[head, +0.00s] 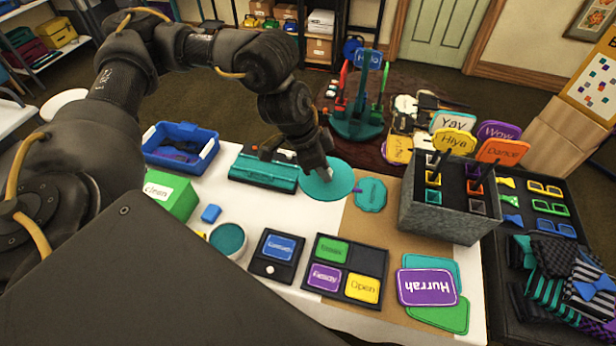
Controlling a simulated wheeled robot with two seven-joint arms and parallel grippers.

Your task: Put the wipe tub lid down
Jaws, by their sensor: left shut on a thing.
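A flat round teal disc, which looks like the wipe tub lid (318,188), is under my left gripper near the back right of the white table surface. My left gripper (323,172) points down and is shut on the disc near its upper middle; the fingertips are small and partly hidden. I cannot tell whether the disc touches the table. A round tub (228,240) with a pale rim and teal inside stands at the front left, apart from the disc. My right gripper is not in view.
A teal long device (264,174) lies left of the disc, and a teal sign (370,194) lies close on its right. A grey bin (436,214) holds signs farther right. Dark trays (375,261) lie in front. White table between tub and disc is bare.

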